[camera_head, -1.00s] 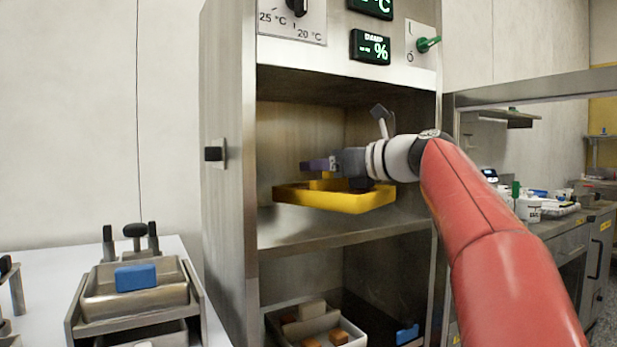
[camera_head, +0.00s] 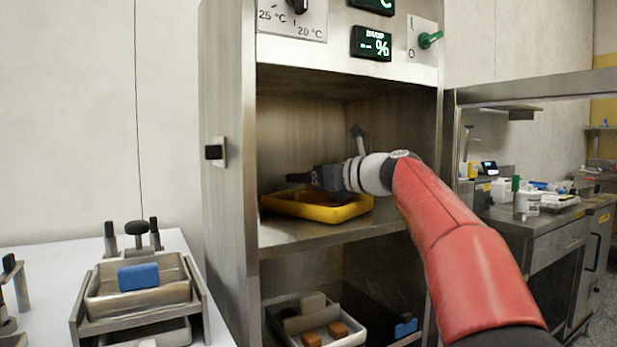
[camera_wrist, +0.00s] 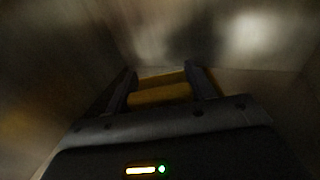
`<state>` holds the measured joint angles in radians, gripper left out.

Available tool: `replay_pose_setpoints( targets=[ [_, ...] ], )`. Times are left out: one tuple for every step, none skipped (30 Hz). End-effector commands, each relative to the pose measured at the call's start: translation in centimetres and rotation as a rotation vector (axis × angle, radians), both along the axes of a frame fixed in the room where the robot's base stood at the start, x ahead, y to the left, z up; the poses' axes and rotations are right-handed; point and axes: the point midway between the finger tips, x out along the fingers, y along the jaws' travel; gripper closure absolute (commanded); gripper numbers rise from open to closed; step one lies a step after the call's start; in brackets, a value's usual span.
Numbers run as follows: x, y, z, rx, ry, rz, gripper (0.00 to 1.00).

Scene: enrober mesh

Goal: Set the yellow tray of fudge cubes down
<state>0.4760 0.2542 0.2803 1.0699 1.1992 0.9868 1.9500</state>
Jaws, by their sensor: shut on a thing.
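The yellow tray (camera_head: 345,213) is inside the steel cabinet, level, at the height of the middle shelf (camera_head: 300,237). It looks very close to the shelf surface or touching it; I cannot tell which. My gripper (camera_head: 300,186) is over the tray, and the jaws are shut on it. In the wrist view my gripper (camera_wrist: 160,85) has a yellow part of the tray (camera_wrist: 160,94) between its two fingers. The fudge cubes cannot be made out, as the gripper and tray wall hide the inside.
The cabinet's left wall (camera_head: 228,180) stands close to the tray. Below, a pale tray (camera_head: 345,341) holds brown and beige blocks, with a blue block (camera_head: 405,328) to its right. At left, a metal pan (camera_head: 100,300) holds a blue block (camera_head: 138,276).

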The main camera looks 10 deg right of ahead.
Motion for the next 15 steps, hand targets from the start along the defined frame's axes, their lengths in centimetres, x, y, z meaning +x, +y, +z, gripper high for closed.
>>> replay_pose_setpoints(
  targets=[
    [-0.03, 0.02, 0.10, 0.000, -0.001, 0.000, 0.91],
    [-0.03, 0.02, 0.10, 0.000, -0.001, 0.000, 0.91],
    [-0.03, 0.03, 0.05, 0.000, -0.001, 0.000, 0.91],
    [-0.04, 0.02, -0.03, 0.000, -0.001, 0.000, 0.91],
    [-0.04, 0.02, -0.14, 0.000, -0.001, 0.000, 0.91],
    [-0.03, 0.02, -0.29, 0.000, -0.001, 0.000, 0.91],
    [-0.01, 0.01, -0.31, 0.000, 0.000, 0.000, 0.43],
    [0.00, 0.01, -0.27, 0.000, 0.000, 0.000, 0.39],
    [0.00, 0.00, -0.26, 0.000, 0.000, 0.000, 0.34],
    [0.00, 0.00, -0.26, 0.000, 0.000, 0.000, 0.30],
    [0.00, 0.01, -0.26, 0.000, 0.000, 0.000, 0.26],
    [0.00, 0.00, -0.26, 0.000, 0.000, 0.000, 0.24],
    [0.00, 0.00, -0.26, 0.000, 0.000, 0.000, 0.24],
    [0.00, 0.00, -0.26, 0.000, 0.000, 0.000, 0.24],
    [0.00, 0.00, -0.26, 0.000, 0.000, 0.000, 0.24]
  ],
)
